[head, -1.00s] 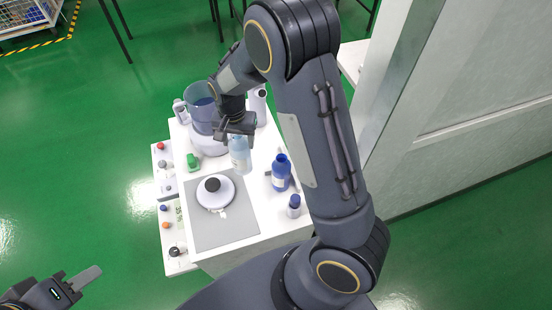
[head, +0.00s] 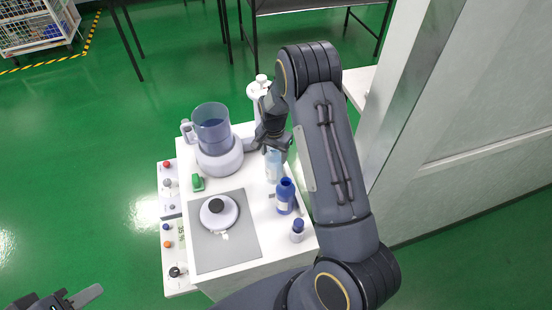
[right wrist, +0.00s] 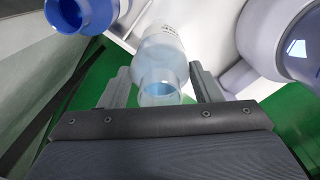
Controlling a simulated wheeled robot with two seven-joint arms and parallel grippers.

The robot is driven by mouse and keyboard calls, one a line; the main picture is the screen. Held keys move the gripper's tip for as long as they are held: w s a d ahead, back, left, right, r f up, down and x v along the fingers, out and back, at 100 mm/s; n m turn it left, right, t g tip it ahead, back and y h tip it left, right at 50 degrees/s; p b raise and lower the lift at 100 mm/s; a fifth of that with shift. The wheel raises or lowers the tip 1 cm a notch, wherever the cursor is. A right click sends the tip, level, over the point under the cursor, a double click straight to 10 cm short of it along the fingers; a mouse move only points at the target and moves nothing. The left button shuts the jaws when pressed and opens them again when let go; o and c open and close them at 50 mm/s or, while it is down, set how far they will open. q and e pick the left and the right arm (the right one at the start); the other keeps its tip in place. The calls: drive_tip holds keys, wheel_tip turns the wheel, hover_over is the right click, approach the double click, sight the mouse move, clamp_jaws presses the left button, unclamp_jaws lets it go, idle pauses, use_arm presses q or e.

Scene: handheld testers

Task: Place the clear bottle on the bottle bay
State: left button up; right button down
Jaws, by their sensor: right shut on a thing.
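The clear bottle (head: 273,168), pale blue and see-through, shows in the head view at the right side of the white table, left of and behind a blue bottle. My right gripper (head: 271,146) is shut on its upper part, and the bottle looks upright. I cannot tell whether its base touches the table. In the right wrist view the clear bottle (right wrist: 160,62) lies between the two fingers (right wrist: 162,88), its neck toward the camera. My left gripper (head: 78,298) is at the lower left, empty and away from the table; its finger gap is unclear. I cannot make out a marked bottle bay.
A blue bottle (head: 285,196) and a small blue-capped bottle (head: 298,231) stand along the table's right side. A blender-like device (head: 218,160) stands at the back left. A grey mat (head: 232,258) bears a round white device (head: 219,212). A green item (head: 197,183) lies nearby.

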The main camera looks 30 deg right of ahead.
drive_tip(key=shift+w+d+f, duration=0.1)
drive_tip(key=shift+d+f, duration=0.2)
drive_tip(key=shift+f, duration=0.05)
drive_tip(key=f, duration=0.3)
drive_tip(key=shift+w+d+f, duration=0.1)
drive_tip(key=shift+d+f, duration=0.1)
drive_tip(key=shift+f, duration=0.15)
drive_tip(key=shift+c, duration=2.3)
unclamp_jaws()
